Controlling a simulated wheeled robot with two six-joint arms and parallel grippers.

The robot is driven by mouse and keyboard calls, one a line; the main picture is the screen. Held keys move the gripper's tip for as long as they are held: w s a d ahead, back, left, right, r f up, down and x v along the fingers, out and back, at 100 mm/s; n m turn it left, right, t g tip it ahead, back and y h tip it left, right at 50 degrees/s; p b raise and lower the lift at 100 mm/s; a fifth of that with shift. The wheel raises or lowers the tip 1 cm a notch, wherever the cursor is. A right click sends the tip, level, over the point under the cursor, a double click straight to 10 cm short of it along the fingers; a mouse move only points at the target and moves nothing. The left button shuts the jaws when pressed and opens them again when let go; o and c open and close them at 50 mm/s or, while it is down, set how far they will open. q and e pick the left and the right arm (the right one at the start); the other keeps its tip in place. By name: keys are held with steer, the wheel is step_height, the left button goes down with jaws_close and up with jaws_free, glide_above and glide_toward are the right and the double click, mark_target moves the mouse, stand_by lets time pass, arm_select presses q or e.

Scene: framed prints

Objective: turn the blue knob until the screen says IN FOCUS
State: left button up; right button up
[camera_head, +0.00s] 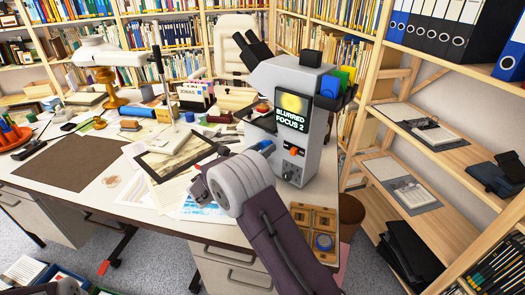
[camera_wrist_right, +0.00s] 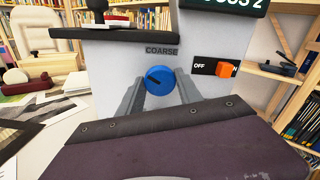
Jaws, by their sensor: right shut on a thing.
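The grey microscope-like machine (camera_head: 315,150) stands on the desk's right part. Its screen (camera_head: 291,112) reads "BLURRED FOCUS 2". The blue knob (camera_wrist_right: 158,81) sits under the label "COARSE" on the machine's side, with a dark pointer mark slanting from upper left to lower right. It also shows in the head view (camera_head: 265,145), partly hidden by my right gripper. My right gripper (camera_wrist_right: 158,92) is shut on the knob, one grey finger on each side.
A framed print (camera_head: 180,155) and loose papers lie left of my right arm. A wooden compartment box (camera_head: 314,230) is at the desk's right front. Shelves (camera_head: 420,170) stand close on the right.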

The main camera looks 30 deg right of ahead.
steer(key=shift+f+m+b, duration=0.1)
steer(key=shift+m+b, duration=7.2)
steer(key=shift+m, duration=1.7)
steer(key=o, duration=1.4)
steer(key=shift+c, duration=0.2)
